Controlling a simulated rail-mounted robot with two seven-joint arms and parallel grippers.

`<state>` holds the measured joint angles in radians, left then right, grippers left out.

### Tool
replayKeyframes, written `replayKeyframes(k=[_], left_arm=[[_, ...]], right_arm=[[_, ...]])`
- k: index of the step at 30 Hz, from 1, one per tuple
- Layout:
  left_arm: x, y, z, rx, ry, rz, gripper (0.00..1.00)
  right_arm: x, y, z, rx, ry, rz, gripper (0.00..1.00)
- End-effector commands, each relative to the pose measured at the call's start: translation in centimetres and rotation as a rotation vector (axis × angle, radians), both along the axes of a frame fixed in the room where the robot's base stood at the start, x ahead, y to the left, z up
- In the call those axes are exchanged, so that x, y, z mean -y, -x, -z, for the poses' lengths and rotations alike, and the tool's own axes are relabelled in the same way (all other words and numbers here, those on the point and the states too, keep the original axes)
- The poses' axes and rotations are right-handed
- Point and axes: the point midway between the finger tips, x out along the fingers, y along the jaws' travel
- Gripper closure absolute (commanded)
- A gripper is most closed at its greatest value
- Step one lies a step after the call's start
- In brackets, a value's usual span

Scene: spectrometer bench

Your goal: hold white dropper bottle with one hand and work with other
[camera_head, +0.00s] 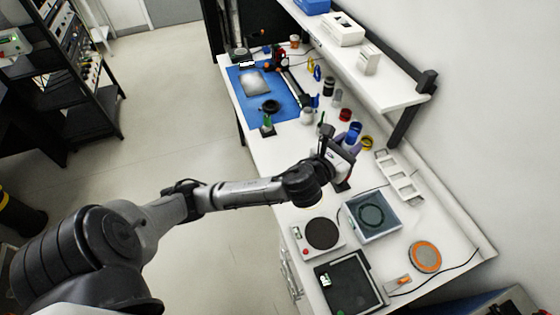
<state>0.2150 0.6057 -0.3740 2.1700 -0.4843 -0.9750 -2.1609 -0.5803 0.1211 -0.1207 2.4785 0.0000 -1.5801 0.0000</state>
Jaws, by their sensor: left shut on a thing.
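My left arm reaches in from the left over the bench, and its left gripper (336,158) is above the middle of the white bench top. The gripper is shut on a small white thing (343,167), which looks like the white dropper bottle. It is mostly hidden by the gripper and too small to make out its dropper tip. A blue thing (353,133) stands just behind the gripper. My right gripper is not in view.
In front are a round-plated device (322,233), a grey-blue box (372,236), a black tray (347,287) and an orange disc (425,257). A white rack (400,176) lies at right.

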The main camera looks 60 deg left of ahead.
Motion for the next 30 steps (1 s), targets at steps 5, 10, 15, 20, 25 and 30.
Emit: replayKeyframes(k=[5,10,15,20,25,30], left_arm=[[-5.4,-1.7,8.1,-0.002,-0.004,-0.098,1.00],[-10.7,-2.7,13.8,0.001,-0.003,-0.186,1.00],[-15.5,-3.1,18.6,0.002,-0.001,-0.264,1.00],[-19.1,-3.2,21.9,0.005,0.003,-0.320,1.00],[-21.6,-3.1,23.8,0.008,0.005,-0.359,1.00],[-22.7,-3.0,24.6,0.010,0.008,-0.375,1.00]], right_arm=[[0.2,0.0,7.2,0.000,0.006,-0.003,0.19],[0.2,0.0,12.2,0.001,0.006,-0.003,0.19],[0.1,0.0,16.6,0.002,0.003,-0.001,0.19],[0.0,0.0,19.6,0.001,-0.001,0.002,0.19],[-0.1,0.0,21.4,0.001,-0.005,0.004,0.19],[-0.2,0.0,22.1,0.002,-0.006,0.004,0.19]])
